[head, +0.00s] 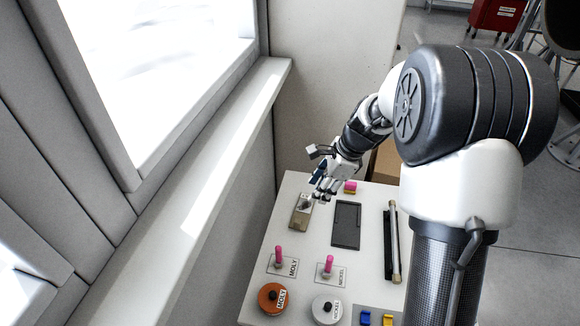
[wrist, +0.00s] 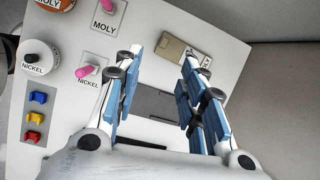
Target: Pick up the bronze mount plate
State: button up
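The bronze mount plate (head: 301,212) is a small tan-bronze block lying at the upper left of the white table in the head view. One end of it has a paler patch with dark markings. In the wrist view the plate (wrist: 176,49) lies beyond the fingertips, nearer the right finger, which overlaps its edge in the picture. My gripper (head: 323,190) hangs over the table near the plate's far end. In the wrist view my gripper (wrist: 157,66) has its two blue-padded fingers wide apart, with nothing held between them.
A dark rectangular tray (head: 346,225) lies right of the plate, and a long rod (head: 395,240) lies farther right. Pink-handled pieces, a MOLY pot (head: 272,299) and a NICKEL pot (head: 326,310) stand nearer. A window sill (head: 225,165) borders the left.

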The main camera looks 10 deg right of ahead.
notch_tip(320, 180, down, 4)
jog(key=w+d+m, duration=0.1)
jog(key=w+m, duration=0.1)
jog(key=m, duration=0.1)
jog(key=b, duration=0.2)
send_near(298, 221)
notch_tip(298, 221, down, 2)
jog(key=shift+a+b+x, duration=0.15)
jog(key=shift+b+x, duration=0.5)
jog(key=shift+x, duration=1.05)
jog(key=shift+a+b+x, duration=0.2)
jog(key=shift+b+x, duration=0.45)
jog(key=shift+x, duration=1.05)
jog(key=shift+w+r, duration=0.1)
jog(key=shift+r, duration=0.1)
jog(key=shift+c, duration=0.5)
grip_shut()
